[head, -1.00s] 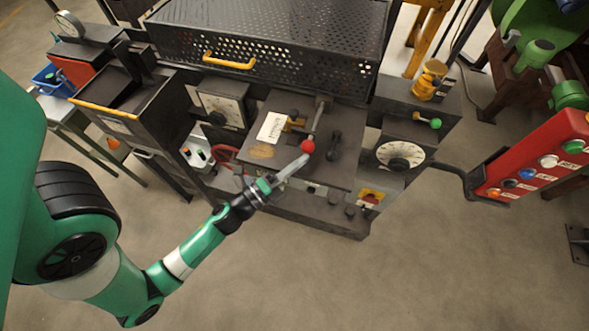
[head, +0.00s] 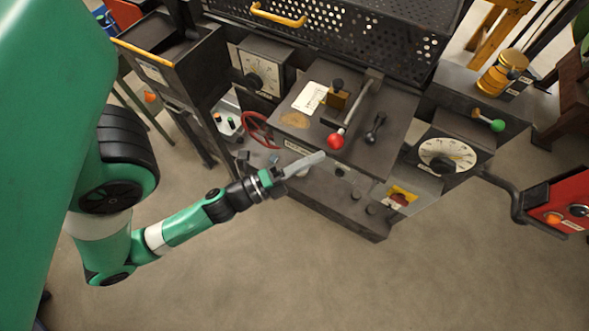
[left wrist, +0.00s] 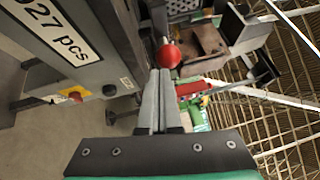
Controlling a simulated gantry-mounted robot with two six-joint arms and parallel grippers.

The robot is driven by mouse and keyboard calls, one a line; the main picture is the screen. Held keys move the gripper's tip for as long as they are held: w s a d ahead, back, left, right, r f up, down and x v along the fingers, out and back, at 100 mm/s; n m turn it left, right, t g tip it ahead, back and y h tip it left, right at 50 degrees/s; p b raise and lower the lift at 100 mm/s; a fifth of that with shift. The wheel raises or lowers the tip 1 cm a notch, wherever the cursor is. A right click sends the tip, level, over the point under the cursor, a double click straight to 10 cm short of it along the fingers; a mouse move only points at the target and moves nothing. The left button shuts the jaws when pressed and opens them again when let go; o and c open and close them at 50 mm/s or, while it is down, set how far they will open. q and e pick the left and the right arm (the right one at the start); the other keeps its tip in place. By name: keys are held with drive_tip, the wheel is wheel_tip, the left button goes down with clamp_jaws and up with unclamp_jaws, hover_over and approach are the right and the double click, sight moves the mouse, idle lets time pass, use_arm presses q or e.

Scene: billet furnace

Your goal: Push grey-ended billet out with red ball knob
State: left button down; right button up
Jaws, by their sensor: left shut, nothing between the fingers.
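The red ball knob (head: 336,141) sits on the near end of a pale rod over the dark top plate of the furnace front. My left gripper (head: 322,155) is shut and empty, its fingertips just in front of and left of the knob, with a small gap in the head view. In the left wrist view the knob (left wrist: 168,56) appears just beyond the closed fingertips (left wrist: 160,72); contact cannot be told there. No grey-ended billet can be made out. My right gripper is not in view.
A perforated dark cover (head: 350,35) with a yellow handle stands behind. A black-knobbed lever (head: 375,128) is right of the red knob; a red handwheel (head: 259,129) is left. A dial box (head: 447,156) and red button panel (head: 565,205) stand right. The floor in front is clear.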

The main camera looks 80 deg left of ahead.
use_arm(q)
drive_tip(key=p+v, duration=0.2)
drive_tip(key=v, duration=0.3)
drive_tip(key=shift+s, duration=0.15)
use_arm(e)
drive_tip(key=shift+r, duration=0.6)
use_arm(q)
drive_tip(key=shift+d, duration=0.1)
